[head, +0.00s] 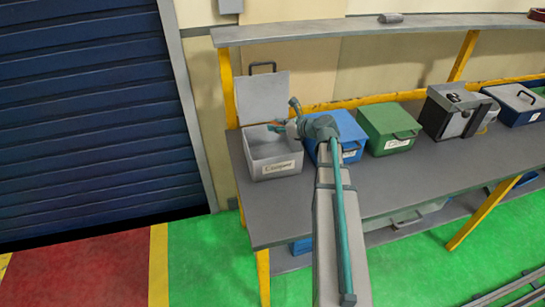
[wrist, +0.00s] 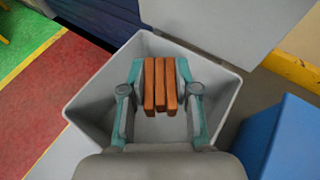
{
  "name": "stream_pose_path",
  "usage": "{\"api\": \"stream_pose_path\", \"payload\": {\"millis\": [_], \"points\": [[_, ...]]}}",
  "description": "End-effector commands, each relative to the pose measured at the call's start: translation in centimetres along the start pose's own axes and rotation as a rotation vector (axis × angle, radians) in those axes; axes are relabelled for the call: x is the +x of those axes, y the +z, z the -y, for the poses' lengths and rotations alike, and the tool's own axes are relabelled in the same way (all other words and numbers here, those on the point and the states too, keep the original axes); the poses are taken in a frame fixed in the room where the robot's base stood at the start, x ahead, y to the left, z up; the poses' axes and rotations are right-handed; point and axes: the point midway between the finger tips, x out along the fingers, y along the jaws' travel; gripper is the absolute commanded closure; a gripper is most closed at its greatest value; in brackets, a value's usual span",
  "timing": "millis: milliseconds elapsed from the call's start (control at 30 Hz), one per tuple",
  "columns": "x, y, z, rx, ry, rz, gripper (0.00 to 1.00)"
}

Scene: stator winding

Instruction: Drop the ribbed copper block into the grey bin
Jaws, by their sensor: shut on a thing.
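The ribbed copper block (wrist: 160,92), orange-brown with parallel upright ribs, is between the fingers of my gripper (wrist: 161,74). My gripper is shut on it from both sides. The grey bin (wrist: 92,108) lies open beneath them in the wrist view, and its visible floor looks bare. In the head view, the grey bin (head: 262,166) stands at the left end of the bench with a label on its front. My gripper (head: 282,127) is over the right part of its opening there. Only a small bit of the copper block (head: 281,123) shows in that view.
The bin's raised lid (head: 262,97) stands up behind it. A blue box (head: 350,130) is close on the right, partly behind my arm, then a green box (head: 388,122) and a black-and-grey case (head: 450,110). A shelf (head: 380,24) runs above the bench.

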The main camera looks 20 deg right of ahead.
Motion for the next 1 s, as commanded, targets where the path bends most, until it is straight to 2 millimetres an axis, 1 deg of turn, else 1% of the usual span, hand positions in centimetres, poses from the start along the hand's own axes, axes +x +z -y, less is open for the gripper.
{"api": "stream_pose_path", "payload": {"millis": [33,333,500,767,800,933,1000], "points": [[0.4,-0.9,0.0,0.0,0.0,0.001,1.0],[1.5,-3.7,0.0,0.0,0.0,0.001,1.0],[1.8,-4.2,0.0,0.0,0.0,0.001,1.0],[1.7,-4.1,0.0,0.0,0.0,0.001,1.0],[1.7,-4.1,0.0,0.0,0.0,0.001,0.63],[1.7,-4.2,0.0,0.0,0.0,0.001,0.41],[1.7,-4.2,0.0,0.0,0.0,0.001,0.4]]}}
